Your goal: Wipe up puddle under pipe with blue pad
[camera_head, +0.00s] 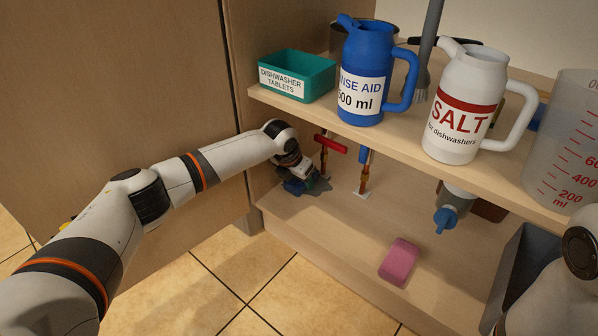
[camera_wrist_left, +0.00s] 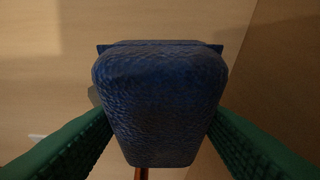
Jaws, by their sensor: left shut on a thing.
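My left gripper (camera_head: 297,178) reaches into the lower left of the cabinet. It is shut on the blue pad (camera_head: 300,187), which is low at the cabinet floor; I cannot tell how firmly it touches. In the left wrist view the pad (camera_wrist_left: 160,100) fills the middle between my green fingers (camera_wrist_left: 162,125). A dark puddle (camera_head: 319,188) shows on the floor beside the pad, partly hidden by it. The copper pipe with a red handle (camera_head: 331,145) stands just right of my gripper. My right gripper is out of view.
A second copper pipe with a blue valve (camera_head: 364,170) stands to the right. A pink sponge (camera_head: 399,261) lies on the cabinet floor (camera_head: 340,235). The shelf above holds a teal box (camera_head: 297,75), blue jug (camera_head: 364,70), white salt jug (camera_head: 465,100) and measuring cup (camera_head: 565,145).

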